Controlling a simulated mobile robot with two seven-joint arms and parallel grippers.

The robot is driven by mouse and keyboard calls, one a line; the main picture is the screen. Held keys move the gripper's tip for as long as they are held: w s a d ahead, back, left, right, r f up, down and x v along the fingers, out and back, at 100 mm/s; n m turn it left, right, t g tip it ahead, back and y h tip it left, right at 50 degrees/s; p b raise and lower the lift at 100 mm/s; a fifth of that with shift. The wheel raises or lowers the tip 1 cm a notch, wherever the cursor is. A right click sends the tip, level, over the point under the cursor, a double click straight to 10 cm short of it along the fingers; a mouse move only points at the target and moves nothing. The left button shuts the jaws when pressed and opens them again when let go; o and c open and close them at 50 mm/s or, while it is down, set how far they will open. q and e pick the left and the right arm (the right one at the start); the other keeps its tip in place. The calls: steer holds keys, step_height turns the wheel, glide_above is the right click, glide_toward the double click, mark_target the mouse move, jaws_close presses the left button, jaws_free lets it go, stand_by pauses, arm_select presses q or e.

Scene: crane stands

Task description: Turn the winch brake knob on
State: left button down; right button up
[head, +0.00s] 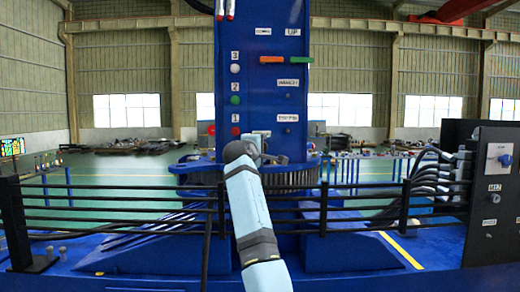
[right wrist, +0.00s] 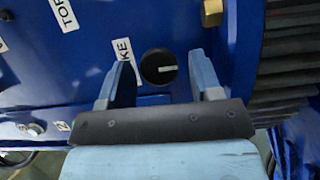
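The winch brake knob (right wrist: 158,66) is round and black with a white pointer line lying almost level in the right wrist view. It sits on a blue panel beside a white label (right wrist: 127,52) of which "KE" can be read. My right gripper (right wrist: 160,72) is open, with one light-blue finger on each side of the knob and a gap to it on both sides. In the head view my right gripper (head: 259,136) reaches the lower part of the blue column (head: 262,95) and the knob is hidden there. My left gripper is not in view.
Dark rails (head: 120,210) cross in front of the column. Above are orange and green handles (head: 286,60) and several coloured lamps (head: 235,100). A black control box (head: 495,190) stands at right. A ribbed dark drum (right wrist: 288,70) lies close right of the gripper.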

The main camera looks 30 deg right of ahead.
steer(key=shift+o, duration=0.2)
steer(key=shift+a, duration=0.1)
steer(key=b+v, duration=0.3)
steer(key=v, duration=1)
steer(key=shift+s+a, duration=0.25)
